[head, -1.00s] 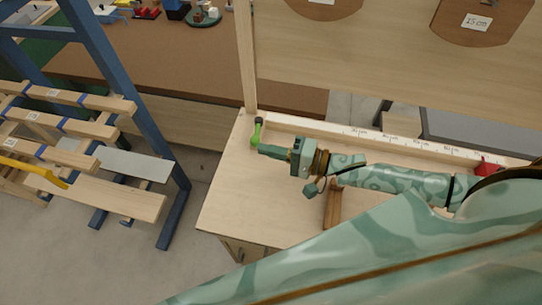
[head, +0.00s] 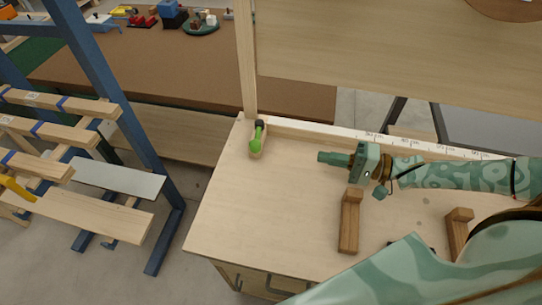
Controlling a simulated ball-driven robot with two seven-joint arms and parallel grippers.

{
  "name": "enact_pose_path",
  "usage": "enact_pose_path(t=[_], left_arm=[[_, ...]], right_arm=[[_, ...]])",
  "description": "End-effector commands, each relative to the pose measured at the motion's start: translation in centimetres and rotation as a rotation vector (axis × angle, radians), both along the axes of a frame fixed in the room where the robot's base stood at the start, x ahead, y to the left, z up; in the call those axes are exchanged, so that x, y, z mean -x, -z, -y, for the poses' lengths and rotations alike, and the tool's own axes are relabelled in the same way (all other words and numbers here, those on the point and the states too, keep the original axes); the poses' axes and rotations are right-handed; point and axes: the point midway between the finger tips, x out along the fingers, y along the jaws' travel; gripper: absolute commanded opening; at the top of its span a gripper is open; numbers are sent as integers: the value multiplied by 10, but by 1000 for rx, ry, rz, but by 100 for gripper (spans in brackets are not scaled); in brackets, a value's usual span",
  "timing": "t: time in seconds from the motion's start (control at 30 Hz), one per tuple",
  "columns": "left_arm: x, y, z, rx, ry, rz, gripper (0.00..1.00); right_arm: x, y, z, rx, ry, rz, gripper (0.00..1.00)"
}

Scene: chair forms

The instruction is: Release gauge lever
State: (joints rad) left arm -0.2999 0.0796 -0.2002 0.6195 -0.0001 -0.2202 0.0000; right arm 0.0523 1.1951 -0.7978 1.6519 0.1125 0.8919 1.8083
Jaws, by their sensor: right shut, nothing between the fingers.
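The gauge lever (head: 257,138) is green with a dark tip and sits at the far left corner of the wooden bench top, against the fence. My right gripper (head: 322,157) is green-patterned and reaches in from the right above the bench. It is shut and empty, pointing left, with a clear gap between its fingertips and the lever. My left gripper is not in view.
A white ruler scale (head: 400,142) runs along the fence at the back of the bench. Brown wooden blocks (head: 349,222) and (head: 457,232) stand on the bench top. A blue rack (head: 110,95) with timber stands left, across a floor gap. The bench's left part is bare.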

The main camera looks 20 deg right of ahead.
Motion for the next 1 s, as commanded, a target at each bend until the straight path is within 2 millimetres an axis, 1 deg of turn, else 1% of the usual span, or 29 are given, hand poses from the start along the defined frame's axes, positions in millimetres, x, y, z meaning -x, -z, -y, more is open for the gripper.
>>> enact_pose_path(t=[0.03, 0.1, 0.23, 0.5, 0.7, 0.83, 1.0], left_arm=[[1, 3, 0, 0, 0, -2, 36], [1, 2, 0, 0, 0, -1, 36], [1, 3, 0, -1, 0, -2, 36], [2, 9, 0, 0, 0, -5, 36], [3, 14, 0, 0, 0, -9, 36], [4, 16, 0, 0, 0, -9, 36], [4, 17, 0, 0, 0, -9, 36]], right_arm=[[-1, 3, 0, 0, 0, 0, 0], [-4, 2, -4, -2, 0, 1, 0], [-16, 1, -18, -3, -1, 4, 0], [-52, 4, -63, -3, -1, 5, 0], [-75, 6, -91, -2, -1, 1, 0], [-84, 7, -102, 0, 0, 0, 0], [-89, 7, -107, 1, 0, 1, 0]])
